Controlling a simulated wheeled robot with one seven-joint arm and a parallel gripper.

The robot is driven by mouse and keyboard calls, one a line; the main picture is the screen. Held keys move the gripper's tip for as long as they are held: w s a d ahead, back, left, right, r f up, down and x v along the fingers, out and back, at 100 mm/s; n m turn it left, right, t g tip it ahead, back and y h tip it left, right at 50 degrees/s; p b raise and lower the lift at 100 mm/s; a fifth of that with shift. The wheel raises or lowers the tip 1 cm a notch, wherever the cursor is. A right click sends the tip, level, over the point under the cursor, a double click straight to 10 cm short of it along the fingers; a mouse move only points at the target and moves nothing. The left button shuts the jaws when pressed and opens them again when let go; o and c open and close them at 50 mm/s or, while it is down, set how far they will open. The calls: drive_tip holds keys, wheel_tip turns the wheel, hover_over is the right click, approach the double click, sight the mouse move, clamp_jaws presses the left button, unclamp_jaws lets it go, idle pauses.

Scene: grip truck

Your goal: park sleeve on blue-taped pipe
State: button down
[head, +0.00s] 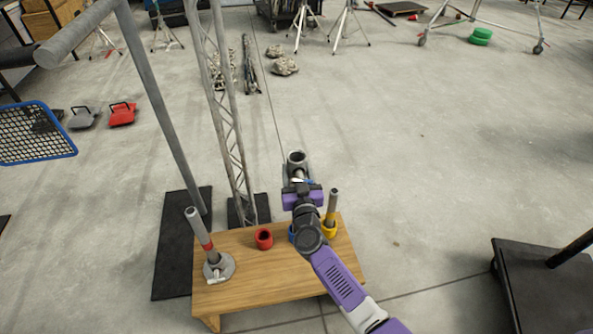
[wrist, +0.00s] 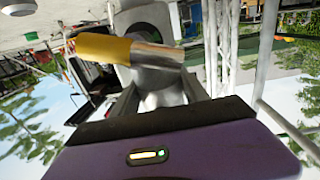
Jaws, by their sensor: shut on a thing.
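My gripper (head: 299,188) is shut on a grey metal sleeve (head: 297,160), whose round dark opening faces up. It is held above the back edge of the wooden bench (head: 235,291). In the wrist view the sleeve (wrist: 145,18) shows between the jaws, with a silver bar with a yellow end (wrist: 105,48) across it. A blue piece (head: 291,233) shows beside my arm on the bench, mostly hidden by it. No blue-taped pipe shows clearly. A red-taped pipe (head: 200,228) stands tilted on a flange base at the bench's left.
A red ring (head: 264,239) sits mid-bench. A lattice truss (head: 230,130) and a grey post (head: 160,105) rise behind the bench.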

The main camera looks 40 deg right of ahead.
drive_tip(key=shift+f, duration=0.2)
idle(0.3)
drive_tip(key=shift+c, duration=2.4)
unclamp_jaws()
drive_tip(key=shift+f, duration=0.15)
drive_tip(key=p+v, duration=0.1)
drive_tip(key=v, duration=0.6)
drive_tip(key=shift+s+a+p, duration=0.2)
drive_tip(key=shift+s+p, duration=0.15)
drive_tip(key=s+a+r+n+t+y+p, duration=0.1)
drive_tip(key=s+a+r+n+y, duration=0.15)
drive_tip(key=s+a, duration=0.55)
drive_tip(key=s+a+r+n+t+y+p, duration=0.15)
drive_tip(key=s+a+r+y, duration=0.35)
drive_tip(key=s, duration=0.6)
drive_tip(key=s+a+r+n+g+y+p, duration=0.1)
drive_tip(key=s+a+r, duration=0.2)
drive_tip(key=s+r, duration=0.3)
drive_tip(key=s+a+r+n+g+y+p, duration=0.1)
drive_tip(key=s+a+r, duration=0.3)
drive_tip(key=s, duration=0.5)
wheel_tip(320, 180, up, 2)
drive_tip(key=shift+a+r+n+y, duration=0.1)
drive_tip(key=shift+a+n+y, duration=0.1)
drive_tip(key=shift+n+y, duration=0.5)
